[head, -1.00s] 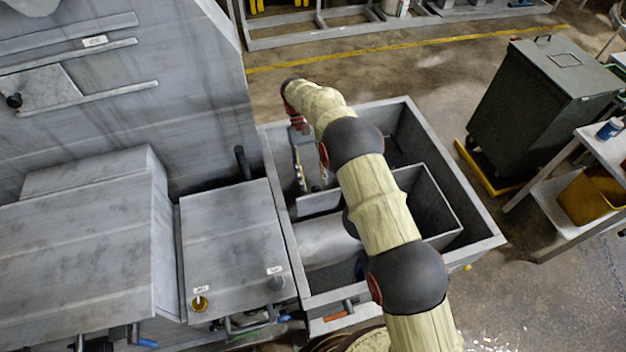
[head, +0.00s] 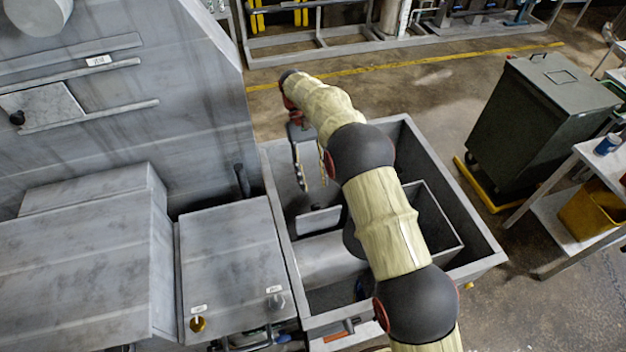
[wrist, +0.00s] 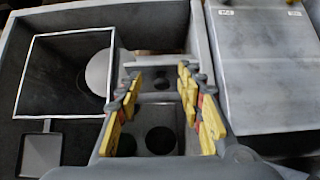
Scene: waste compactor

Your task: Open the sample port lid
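I cannot tell for sure which part is the sample port lid. A grey sliding panel (head: 45,108) with a black knob (head: 17,118) sits between two slanted rails on the machine's face at the left of the head view. My gripper (head: 313,182) hangs over the far left part of the open trough, away from that panel. In the wrist view my gripper (wrist: 160,82) has its two yellow-padded fingers apart, with nothing held between them. The panel does not show in the wrist view.
The trough (head: 478,225) holds an inner box, shown light-rimmed in the wrist view (wrist: 65,33). A grey cabinet (head: 235,260) with small labels stands left of the trough. A dark wheeled bin (head: 535,125) and a side table (head: 560,225) stand right. Floor beyond the trough is clear.

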